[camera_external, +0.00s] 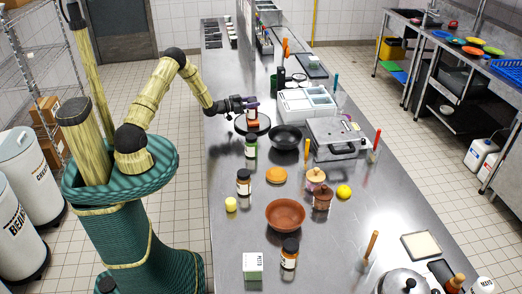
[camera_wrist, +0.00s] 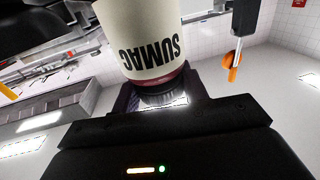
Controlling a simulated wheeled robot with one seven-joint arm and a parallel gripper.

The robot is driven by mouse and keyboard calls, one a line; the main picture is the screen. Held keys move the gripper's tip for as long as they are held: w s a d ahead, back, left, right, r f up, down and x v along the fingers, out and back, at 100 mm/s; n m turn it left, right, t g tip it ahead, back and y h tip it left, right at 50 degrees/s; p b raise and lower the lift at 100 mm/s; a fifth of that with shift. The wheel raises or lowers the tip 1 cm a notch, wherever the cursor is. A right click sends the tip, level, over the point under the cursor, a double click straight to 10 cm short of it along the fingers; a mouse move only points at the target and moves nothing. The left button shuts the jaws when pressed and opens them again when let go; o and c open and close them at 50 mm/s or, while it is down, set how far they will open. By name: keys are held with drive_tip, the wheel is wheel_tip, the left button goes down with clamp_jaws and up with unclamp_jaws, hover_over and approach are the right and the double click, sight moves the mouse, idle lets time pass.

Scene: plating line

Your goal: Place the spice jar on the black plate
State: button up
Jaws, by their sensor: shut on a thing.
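The spice jar, with a cream label reading SUMAC, fills the top middle of the wrist view (camera_wrist: 138,40). In the external view the jar (camera_external: 252,115) shows its pale label and reddish-brown contents below my gripper (camera_external: 251,103). My gripper is shut on the jar near its cap. The black plate (camera_external: 240,127) is a dark round disc near the table's left edge. The jar is over the plate in the external view; I cannot tell whether its base touches it. The wrist view does not clearly show the plate.
A black bowl (camera_external: 286,137) stands right of the plate, and a green-labelled jar (camera_external: 251,150) stands in front. A white container tray (camera_external: 291,107) and a steel box (camera_external: 338,140) stand farther right. The long steel table (camera_external: 235,190) has clear patches along its left side.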

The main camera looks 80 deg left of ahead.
drive_tip(key=shift+f, duration=0.1)
drive_tip(key=o, duration=1.1)
drive_tip(key=shift+o, duration=0.2)
drive_tip(key=s+d+b, duration=0.2)
drive_tip(key=s+b, duration=0.1)
drive_tip(key=s, duration=0.9)
drive_tip(key=shift+w, duration=0.1)
